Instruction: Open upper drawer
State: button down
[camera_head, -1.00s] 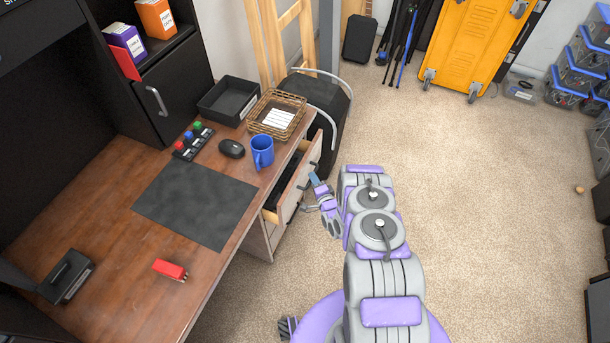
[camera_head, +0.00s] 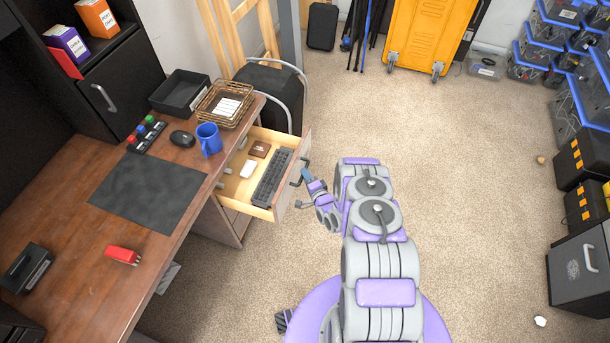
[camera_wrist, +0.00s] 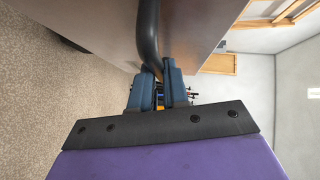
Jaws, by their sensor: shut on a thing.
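The upper drawer (camera_head: 232,190) of the wooden desk is pulled well out in the head view. Inside it lie a black keyboard (camera_head: 272,178), a white item (camera_head: 248,169) and a small brown item (camera_head: 260,149). Its dark bar handle (camera_head: 297,181) is on the front panel. My gripper (camera_head: 306,174) is at that handle, in front of the drawer. In the wrist view my blue fingers (camera_wrist: 157,88) are closed around the dark curved handle (camera_wrist: 149,35), next to the drawer front (camera_wrist: 195,30).
The carpet (camera_head: 460,190) to the right is open.

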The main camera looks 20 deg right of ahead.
jog(key=shift+s+f, duration=0.3)
jog(key=shift+f, duration=0.05)
jog(key=c, duration=1.3)
grip_release()
jog(key=shift+w+a, duration=0.1)
jog(key=shift+w, duration=0.1)
jog(key=shift+o, duration=0.9)
jog(key=shift+r, duration=0.1)
jog(key=s+d+r+p, duration=0.1)
jog(key=s, duration=0.7)
jog(key=s+d+r+p, duration=0.1)
jog(key=s, duration=0.8)
jog(key=shift+d+r, duration=0.25)
jog(key=shift+d, duration=0.1)
jog(key=shift+w, duration=0.2)
